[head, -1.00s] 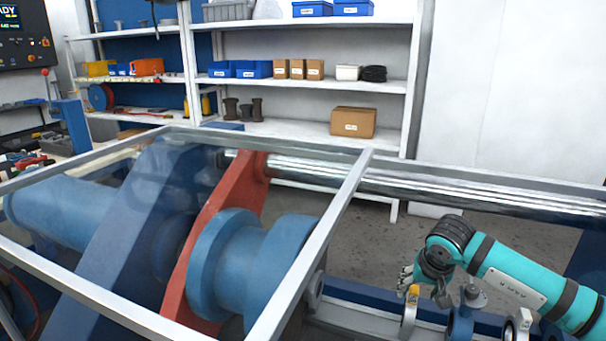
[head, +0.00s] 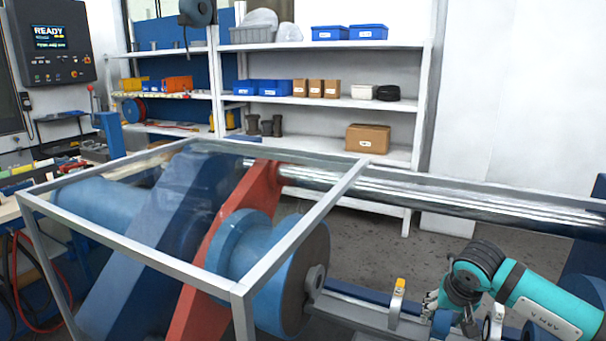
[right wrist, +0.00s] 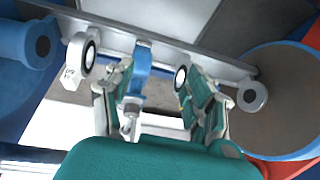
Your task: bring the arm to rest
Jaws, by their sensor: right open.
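My right arm comes in from the right in the head view, and its gripper (head: 434,303) points down over a rail carrying small butterfly valves. In the right wrist view the gripper's fingers (right wrist: 160,98) are apart with nothing gripped. A blue valve (right wrist: 138,68) shows between them, close to the left finger; I cannot tell whether they touch. A silver ring valve with a yellow tip (head: 397,306) stands left of the gripper. Another silver ring valve (head: 493,326) stands to its right, partly hidden by the arm. My left gripper is out of view.
A clear guard box with a metal frame (head: 240,290) covers large blue and red machine parts (head: 225,240) left of the gripper. A shiny bar (head: 440,195) runs behind the arm. Shelves (head: 330,100) with boxes stand at the back. Open floor (head: 400,235) lies behind the bar.

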